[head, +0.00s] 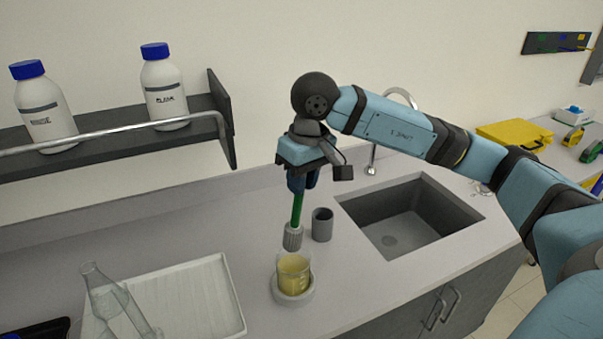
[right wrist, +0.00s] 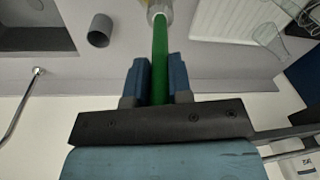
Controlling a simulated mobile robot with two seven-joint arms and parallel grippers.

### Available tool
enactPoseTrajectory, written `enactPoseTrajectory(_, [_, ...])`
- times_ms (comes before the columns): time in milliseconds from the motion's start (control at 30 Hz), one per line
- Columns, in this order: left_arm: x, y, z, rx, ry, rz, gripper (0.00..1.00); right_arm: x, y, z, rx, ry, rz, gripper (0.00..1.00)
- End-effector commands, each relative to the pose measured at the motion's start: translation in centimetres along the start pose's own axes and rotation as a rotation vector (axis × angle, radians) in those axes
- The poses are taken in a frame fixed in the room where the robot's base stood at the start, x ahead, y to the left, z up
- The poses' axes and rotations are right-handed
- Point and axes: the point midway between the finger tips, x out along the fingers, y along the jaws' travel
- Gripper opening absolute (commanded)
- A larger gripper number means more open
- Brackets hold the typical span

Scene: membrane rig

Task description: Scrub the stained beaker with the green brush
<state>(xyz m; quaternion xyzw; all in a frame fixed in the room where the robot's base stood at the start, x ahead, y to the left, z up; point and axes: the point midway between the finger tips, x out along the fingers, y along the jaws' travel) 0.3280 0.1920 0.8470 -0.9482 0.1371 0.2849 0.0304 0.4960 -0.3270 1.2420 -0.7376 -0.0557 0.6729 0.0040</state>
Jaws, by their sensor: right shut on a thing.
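The green brush (head: 297,210) hangs upright from my right gripper (head: 302,182), which is shut on its green handle. The handle also shows between the fingers in the right wrist view (right wrist: 160,62). The brush's grey bristle head (head: 293,237) is down, just behind the beaker in the head view; whether it touches the counter cannot be told. The beaker (head: 293,270) has a yellowish stain and stands in a round light holder (head: 293,291) on the counter. In the right wrist view the brush head partly hides what lies beyond it. My left gripper is not in view.
A grey cup (head: 322,225) stands right of the brush, next to the sink (head: 408,222) with its tap (head: 371,160). A white ribbed tray (head: 205,295) and a clear flask (head: 115,305) are at the left. A shelf (head: 130,142) holds two blue-capped bottles.

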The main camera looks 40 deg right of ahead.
Motion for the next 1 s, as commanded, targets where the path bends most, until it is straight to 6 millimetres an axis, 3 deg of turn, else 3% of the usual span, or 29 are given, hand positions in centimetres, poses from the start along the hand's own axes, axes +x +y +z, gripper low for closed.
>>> enactPoseTrajectory(233, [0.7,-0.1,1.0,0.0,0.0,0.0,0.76,2.8,0.2,0.3,0.001,-0.001,0.0,0.0])
enactPoseTrajectory(700, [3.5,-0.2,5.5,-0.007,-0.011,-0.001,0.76,7.6,0.6,0.7,0.001,0.001,0.0,0.0])
enactPoseTrajectory(1000, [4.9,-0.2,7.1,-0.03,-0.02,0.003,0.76,10.6,0.9,1.0,0.001,0.001,0.0,0.0])
